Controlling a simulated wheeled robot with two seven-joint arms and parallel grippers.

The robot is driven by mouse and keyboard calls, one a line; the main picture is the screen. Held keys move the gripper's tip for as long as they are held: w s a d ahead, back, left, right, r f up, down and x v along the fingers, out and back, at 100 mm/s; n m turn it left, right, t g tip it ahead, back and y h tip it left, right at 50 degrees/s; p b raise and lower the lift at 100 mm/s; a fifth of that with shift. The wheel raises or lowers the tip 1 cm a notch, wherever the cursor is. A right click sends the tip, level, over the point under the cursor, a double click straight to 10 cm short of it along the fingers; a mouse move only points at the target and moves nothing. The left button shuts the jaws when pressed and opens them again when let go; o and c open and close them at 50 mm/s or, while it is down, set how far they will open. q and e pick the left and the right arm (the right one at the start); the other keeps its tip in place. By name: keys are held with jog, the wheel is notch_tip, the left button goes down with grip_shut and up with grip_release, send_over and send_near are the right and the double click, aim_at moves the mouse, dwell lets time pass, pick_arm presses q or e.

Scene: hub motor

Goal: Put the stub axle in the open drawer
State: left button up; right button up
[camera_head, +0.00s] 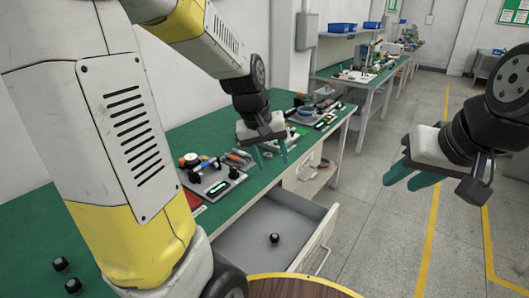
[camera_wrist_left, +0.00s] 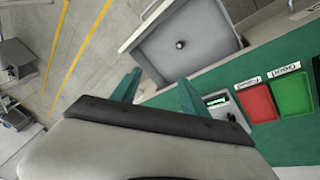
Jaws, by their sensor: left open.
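A small black part with a round knob shape, which looks like the stub axle (camera_head: 274,238), stands on the floor of the open drawer (camera_head: 252,222). The same part (camera_wrist_left: 180,44) shows in the drawer (camera_wrist_left: 205,22) in the left wrist view. My left gripper (camera_head: 270,157) is open and empty, above the table's front edge and behind the drawer in the head view. Its two teal fingers (camera_wrist_left: 158,88) stand apart in the wrist view with nothing between them. My right gripper (camera_head: 411,175) hangs over the floor at the right, its fingers apart and empty.
Similar black parts (camera_head: 60,263) stand on the green table (camera_head: 150,160) at the lower left. Fixtures and tools (camera_head: 212,177) crowd its far side. Red (camera_wrist_left: 256,103) and green (camera_wrist_left: 292,94) trays lie beside the drawer. A round brown wooden top (camera_head: 295,288) is at the bottom.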

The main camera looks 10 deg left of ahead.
pick_arm(q)
jog(key=s+r+m+t, duration=0.1)
jog(key=s+r, duration=0.3)
jog(key=s, duration=0.3)
jog(key=s+r+m+t, duration=0.1)
jog(key=s+r+m, duration=0.1)
jog(key=s+r, duration=0.2)
jog(key=s+a, duration=0.1)
jog(key=s, duration=0.2)
jog(key=shift+s+r+m+t, duration=0.2)
jog(key=shift+r+m+t, duration=0.05)
jog(key=shift+m+t, duration=0.05)
